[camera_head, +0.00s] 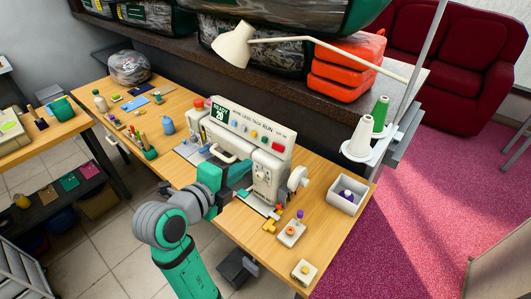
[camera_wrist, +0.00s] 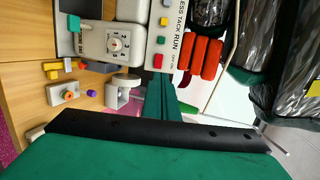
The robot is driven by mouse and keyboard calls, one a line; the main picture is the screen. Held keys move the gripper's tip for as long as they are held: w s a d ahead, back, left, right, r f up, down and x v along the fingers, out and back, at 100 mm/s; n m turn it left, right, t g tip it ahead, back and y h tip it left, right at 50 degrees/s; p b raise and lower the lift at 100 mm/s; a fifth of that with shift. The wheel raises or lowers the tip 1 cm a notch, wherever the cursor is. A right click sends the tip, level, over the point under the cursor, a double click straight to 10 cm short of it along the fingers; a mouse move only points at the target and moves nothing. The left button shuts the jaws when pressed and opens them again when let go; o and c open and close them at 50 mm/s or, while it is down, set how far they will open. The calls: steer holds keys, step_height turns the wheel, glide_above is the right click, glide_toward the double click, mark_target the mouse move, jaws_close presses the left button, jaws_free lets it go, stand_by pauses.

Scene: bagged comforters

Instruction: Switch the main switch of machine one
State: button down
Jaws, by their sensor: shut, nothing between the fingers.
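The white sewing-type machine (camera_head: 250,140) stands on the wooden table, with a front panel of several coloured buttons and a small display. A red button (camera_head: 276,146) sits near the panel's right end; in the wrist view it (camera_wrist: 157,60) is beside small lettering that reads like ON OFF. Which control is the main switch is not clearly marked. My gripper (camera_head: 240,176) is shut and empty, in front of the machine's body; in the head view its tips overlap the machine and contact cannot be told. Its green fingers (camera_wrist: 162,97) show together in the wrist view.
A control box with an orange knob (camera_head: 290,232) and a box with a yellow button (camera_head: 305,271) sit at the table's front right. A grey bin (camera_head: 346,196) and thread cones (camera_head: 362,138) stand at right. A lamp (camera_head: 234,45) hangs above; bagged comforters lie behind.

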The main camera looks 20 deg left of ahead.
mark_target(275, 146)
steer(key=x, duration=1.4)
steer(key=shift+d, duration=0.1)
